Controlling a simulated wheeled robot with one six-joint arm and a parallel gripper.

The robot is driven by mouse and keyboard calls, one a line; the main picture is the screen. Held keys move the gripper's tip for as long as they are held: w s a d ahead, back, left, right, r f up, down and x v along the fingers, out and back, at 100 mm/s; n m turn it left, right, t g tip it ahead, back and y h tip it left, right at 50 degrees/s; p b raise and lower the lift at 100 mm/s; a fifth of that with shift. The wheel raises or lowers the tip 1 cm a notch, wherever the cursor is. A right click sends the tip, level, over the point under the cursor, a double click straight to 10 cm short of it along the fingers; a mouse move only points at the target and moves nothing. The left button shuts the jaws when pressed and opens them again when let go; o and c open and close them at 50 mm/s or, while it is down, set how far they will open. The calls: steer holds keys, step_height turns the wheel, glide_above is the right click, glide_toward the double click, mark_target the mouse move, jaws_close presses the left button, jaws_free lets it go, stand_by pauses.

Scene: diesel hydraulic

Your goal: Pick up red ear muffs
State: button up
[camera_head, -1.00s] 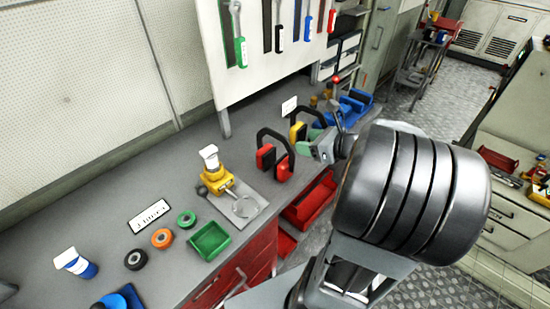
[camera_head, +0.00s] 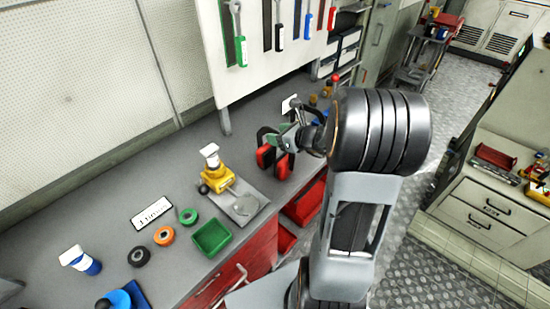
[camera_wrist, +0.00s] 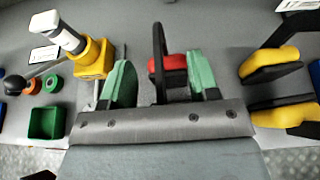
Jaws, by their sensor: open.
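The red ear muffs (camera_head: 265,156) stand on the grey workbench, with red cups and a black headband. My gripper (camera_head: 291,134) is over them in the head view and hides part of the headband. In the wrist view my gripper (camera_wrist: 160,80) is open, with its two green fingers apart. The red ear muffs (camera_wrist: 170,64) show between the fingers there, with the black band running up the middle. One red cup is visible in that view, close to the right finger. I cannot tell whether either finger touches them.
Yellow ear muffs (camera_wrist: 275,60) stand to the right in the wrist view. A yellow device with a white top (camera_head: 216,178) stands left of the red ear muffs. A green tray (camera_head: 212,237) and a red drawer front (camera_head: 250,262) are nearer. A tool board (camera_head: 270,40) rises behind.

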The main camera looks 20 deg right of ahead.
steer(key=shift+w+a+f, duration=0.15)
steer(key=shift+w, duration=0.25)
steer(key=shift+c, duration=0.4)
jaws_close()
